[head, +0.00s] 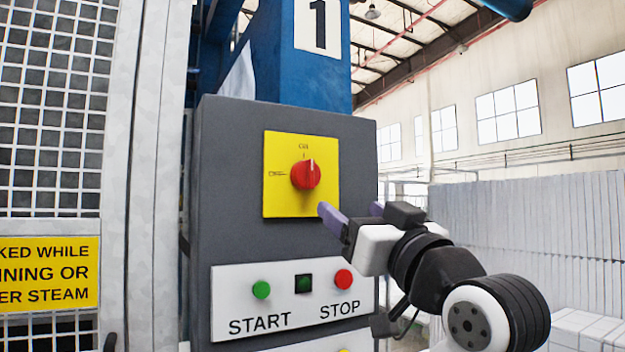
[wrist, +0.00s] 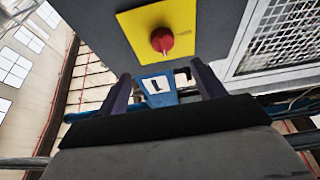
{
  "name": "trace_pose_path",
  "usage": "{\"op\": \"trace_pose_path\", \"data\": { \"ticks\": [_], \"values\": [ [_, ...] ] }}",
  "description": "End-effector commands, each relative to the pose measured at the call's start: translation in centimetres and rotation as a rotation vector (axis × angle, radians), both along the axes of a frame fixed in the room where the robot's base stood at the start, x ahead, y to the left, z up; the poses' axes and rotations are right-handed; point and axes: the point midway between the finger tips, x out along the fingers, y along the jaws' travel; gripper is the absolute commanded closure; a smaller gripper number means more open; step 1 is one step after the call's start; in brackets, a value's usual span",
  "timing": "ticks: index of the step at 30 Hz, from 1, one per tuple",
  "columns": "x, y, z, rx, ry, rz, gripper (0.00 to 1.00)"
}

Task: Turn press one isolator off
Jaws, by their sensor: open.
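The isolator is a red rotary knob (head: 305,175) on a yellow plate (head: 275,202), on the front of a dark grey cabinet (head: 230,150). The knob's pale pointer mark is near its top, by small unclear lettering above. A second small label lies left of the knob. A blue column above carries a sign with the number 1 (head: 319,25). My gripper (head: 352,211) is open and empty, just below and right of the knob, apart from it. In the wrist view the knob (wrist: 162,40) shows beyond my spread purple fingers (wrist: 163,90).
Below is a white panel with a green START button (head: 261,290), a dark green square (head: 303,283) and a red STOP button (head: 343,279). A mesh guard (head: 55,120) with a yellow warning sign (head: 50,274) stands left. White foam blocks (head: 545,235) are stacked right.

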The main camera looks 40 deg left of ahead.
Motion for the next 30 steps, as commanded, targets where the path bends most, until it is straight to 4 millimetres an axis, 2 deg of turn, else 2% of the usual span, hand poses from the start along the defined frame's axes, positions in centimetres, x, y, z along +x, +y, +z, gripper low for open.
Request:
{"op": "trace_pose_path", "data": {
  "ticks": [5, 15, 21, 30],
  "values": [
    [0.1, 1.3, 1.1, -0.003, -0.001, 0.016, 0.32],
    [2.5, 7.4, 4.0, -0.003, 0.000, 0.017, 0.32],
    [3.7, 10.3, 5.2, -0.003, -0.002, 0.015, 0.32],
    [4.5, 11.9, 5.6, -0.001, -0.003, 0.011, 0.32]
  ]
}}
